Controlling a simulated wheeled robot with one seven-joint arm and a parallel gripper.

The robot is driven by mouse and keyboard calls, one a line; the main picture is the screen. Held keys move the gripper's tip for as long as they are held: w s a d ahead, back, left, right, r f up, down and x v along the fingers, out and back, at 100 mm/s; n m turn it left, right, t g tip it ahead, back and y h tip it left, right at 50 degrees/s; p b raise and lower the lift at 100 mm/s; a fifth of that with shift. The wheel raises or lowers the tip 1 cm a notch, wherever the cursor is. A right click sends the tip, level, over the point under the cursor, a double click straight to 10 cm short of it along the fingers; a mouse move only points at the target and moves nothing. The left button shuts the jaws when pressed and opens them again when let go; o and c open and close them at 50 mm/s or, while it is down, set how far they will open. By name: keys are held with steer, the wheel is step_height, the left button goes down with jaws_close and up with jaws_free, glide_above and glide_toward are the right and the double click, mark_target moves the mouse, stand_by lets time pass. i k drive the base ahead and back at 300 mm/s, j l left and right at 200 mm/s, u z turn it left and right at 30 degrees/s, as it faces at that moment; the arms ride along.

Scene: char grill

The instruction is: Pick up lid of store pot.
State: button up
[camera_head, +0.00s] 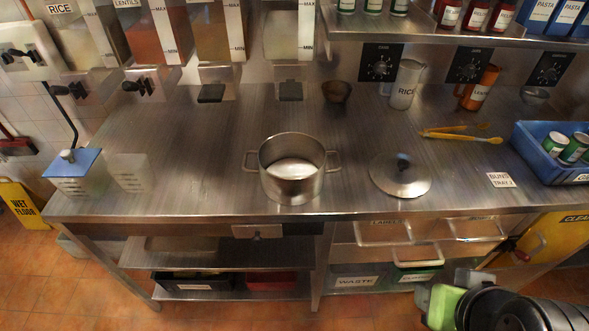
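The steel pot (291,188) stands open on the steel counter, with a loop handle on each side. Its round steel lid (400,182) lies flat on the counter to the right of the pot, apart from it. The lid has a dark blue knob in the middle, facing up. The end of my arm shows at the bottom right, with my gripper (440,304) as a pale green and grey part below the counter's front edge. It is well away from the lid. The fingers are not clear enough to show whether they are open.
A shelf (430,37) overhangs the back right. The counter (190,150) left of the pot is mostly clear.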

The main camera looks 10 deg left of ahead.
mark_target(398, 174)
steer(key=i+j+u, duration=0.7)
steer(key=k+l, duration=0.05)
steer(key=k, duration=0.05)
